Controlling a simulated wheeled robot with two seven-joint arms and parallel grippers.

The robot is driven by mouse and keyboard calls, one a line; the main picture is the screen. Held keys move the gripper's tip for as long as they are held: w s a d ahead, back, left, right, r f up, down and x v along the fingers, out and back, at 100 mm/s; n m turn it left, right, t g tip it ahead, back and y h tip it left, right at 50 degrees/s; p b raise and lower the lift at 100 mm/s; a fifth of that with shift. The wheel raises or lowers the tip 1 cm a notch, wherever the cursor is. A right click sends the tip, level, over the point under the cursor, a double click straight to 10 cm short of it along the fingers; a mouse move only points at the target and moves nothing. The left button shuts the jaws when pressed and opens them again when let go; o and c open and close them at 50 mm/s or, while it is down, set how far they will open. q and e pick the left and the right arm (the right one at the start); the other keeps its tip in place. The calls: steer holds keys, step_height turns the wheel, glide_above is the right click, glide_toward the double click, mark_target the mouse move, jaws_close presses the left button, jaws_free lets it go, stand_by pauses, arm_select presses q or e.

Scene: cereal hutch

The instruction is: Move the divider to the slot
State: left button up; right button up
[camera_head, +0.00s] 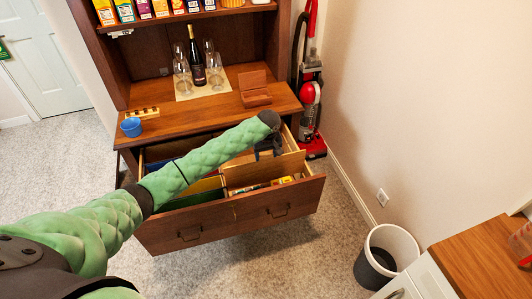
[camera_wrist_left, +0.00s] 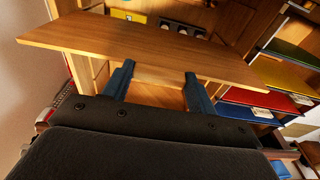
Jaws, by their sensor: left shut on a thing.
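The divider is a light-brown wooden board (camera_head: 262,172) over the right half of the open drawer. In the left wrist view the board (camera_wrist_left: 140,47) spans across in front of the fingers. My left gripper (camera_head: 268,150) is at the board's top edge in the head view; its two dark fingers (camera_wrist_left: 157,80) meet the board and are shut on it. The open drawer (camera_head: 200,222) hangs below the hutch counter. I cannot make out the slot; the board and my arm hide part of the drawer's inside. My right gripper is not in view.
The drawer's left side holds coloured panels (camera_head: 205,186); small packages (camera_head: 284,181) lie near its front right. On the counter above stand a bottle (camera_head: 196,58) with glasses, a wooden box (camera_head: 255,92) and a blue cup (camera_head: 131,127). A red vacuum (camera_head: 309,105) stands right of the hutch.

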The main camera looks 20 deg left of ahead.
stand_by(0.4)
arm_select(q)
steer(key=shift+p, duration=0.5)
steer(key=shift+f, duration=0.15)
stand_by(0.7)
steer(key=b, duration=0.1)
glide_above(266, 178)
steer(key=shift+f, duration=3.85)
steer(key=shift+f+b, duration=1.25)
steer(key=shift+f, duration=2.55)
steer(key=o, duration=1.8)
